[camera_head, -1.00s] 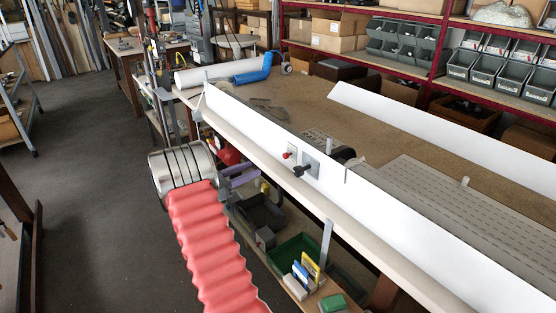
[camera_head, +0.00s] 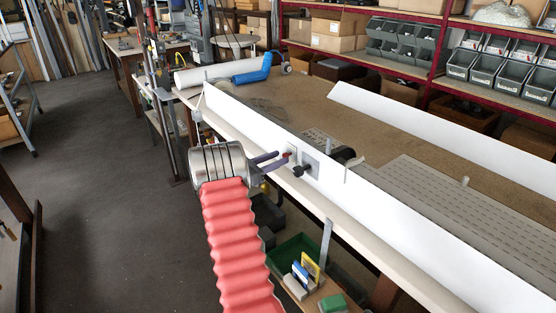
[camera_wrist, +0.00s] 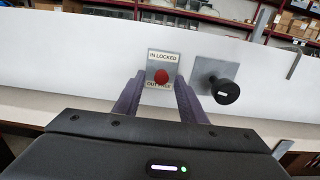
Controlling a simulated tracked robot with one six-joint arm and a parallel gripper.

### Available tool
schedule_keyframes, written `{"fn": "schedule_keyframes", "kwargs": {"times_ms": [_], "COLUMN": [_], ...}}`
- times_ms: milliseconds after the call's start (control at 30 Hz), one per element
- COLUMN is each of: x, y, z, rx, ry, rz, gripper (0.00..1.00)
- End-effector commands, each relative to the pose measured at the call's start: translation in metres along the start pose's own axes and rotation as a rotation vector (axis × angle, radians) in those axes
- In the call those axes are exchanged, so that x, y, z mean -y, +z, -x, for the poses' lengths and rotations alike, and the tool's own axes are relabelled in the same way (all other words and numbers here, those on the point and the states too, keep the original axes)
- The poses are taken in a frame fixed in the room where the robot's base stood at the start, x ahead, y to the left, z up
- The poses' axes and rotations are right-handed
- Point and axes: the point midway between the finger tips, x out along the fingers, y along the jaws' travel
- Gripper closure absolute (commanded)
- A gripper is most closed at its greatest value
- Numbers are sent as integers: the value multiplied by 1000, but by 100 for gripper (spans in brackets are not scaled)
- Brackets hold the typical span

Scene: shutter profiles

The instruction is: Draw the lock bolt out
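The lock bolt's red knob (camera_wrist: 161,76) sits on a small plate (camera_wrist: 163,58) reading "IN LOCKED" above and "OUT FREE" below, the lower words partly covered. The plate is on the face of a long white profile (camera_head: 400,213). My gripper (camera_wrist: 158,90) is open, with one dark purple finger on each side of the red knob in the wrist view. In the head view my gripper (camera_head: 281,158) reaches the plate from the left, and the fingers partly hide the red knob. I cannot tell whether the fingers touch it.
A black knob (camera_wrist: 226,91) on a grey plate (camera_wrist: 210,70) sits close to the right of my fingers. The wooden bench edge (camera_head: 350,224) runs below the profile. A green bin (camera_head: 290,254) stands on a lower shelf. The floor at left is clear.

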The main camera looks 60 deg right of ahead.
Motion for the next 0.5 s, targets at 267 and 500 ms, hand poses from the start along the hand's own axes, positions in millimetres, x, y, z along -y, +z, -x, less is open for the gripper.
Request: {"fn": "schedule_keyframes", "kwargs": {"times_ms": [267, 500], "x": [0, 0], "y": [0, 0], "z": [-13, -13], "rx": [0, 0], "ry": [1, 1], "rz": [-1, -1], "gripper": [62, 66]}}
